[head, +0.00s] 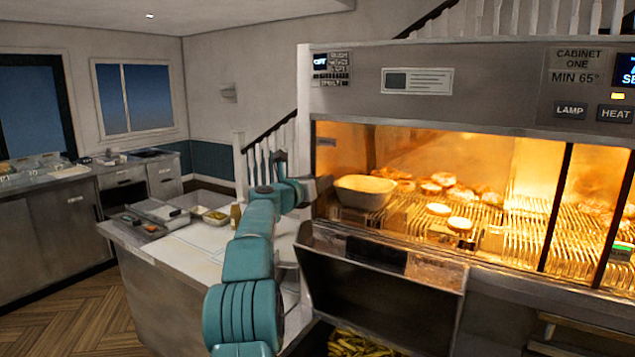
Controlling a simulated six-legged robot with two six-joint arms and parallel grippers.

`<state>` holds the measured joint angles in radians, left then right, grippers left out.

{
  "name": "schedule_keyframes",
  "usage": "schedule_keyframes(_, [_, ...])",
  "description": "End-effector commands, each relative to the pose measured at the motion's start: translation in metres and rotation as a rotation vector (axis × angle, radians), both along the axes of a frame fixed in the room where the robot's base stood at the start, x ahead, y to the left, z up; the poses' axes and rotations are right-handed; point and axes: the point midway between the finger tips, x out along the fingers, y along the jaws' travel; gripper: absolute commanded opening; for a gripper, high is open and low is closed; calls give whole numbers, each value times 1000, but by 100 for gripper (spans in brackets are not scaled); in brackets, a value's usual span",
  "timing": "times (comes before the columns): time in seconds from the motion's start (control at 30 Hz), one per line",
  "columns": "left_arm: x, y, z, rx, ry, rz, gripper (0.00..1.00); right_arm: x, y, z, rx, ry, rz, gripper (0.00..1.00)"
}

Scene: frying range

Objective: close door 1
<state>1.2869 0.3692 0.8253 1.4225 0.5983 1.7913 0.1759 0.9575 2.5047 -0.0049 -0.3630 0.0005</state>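A stainless steel flap door (385,295) under the heated cabinet (375,105) stands tilted outward, its top edge away from the cabinet front. No number shows on it, so I cannot tell for sure that it is door 1. My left arm reaches up from the bottom, and its dark gripper (320,190) is beside the cabinet's left front edge, above and left of the flap. The gripper's fingers are small and seen side-on, so their opening is unclear. It appears apart from the flap. My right gripper is out of view.
Chips (365,344) lie in a bin below the flap. The lit cabinet holds a pale tub (364,192) and several food pieces on wire racks (510,225). A counter (165,245) with trays stands left of my arm. Wooden floor (75,310) is clear at lower left.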

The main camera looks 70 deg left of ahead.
Motion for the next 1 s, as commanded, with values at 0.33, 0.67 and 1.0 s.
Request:
schedule_keyframes(0.33, [-13,-9,-5,0,1,-2,54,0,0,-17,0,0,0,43])
schedule_keyframes(0.67, [-78,-63,-7,1,2,3,54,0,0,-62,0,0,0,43])
schedule_keyframes(1.0, [-122,-100,-3,-1,0,0,54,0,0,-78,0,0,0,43])
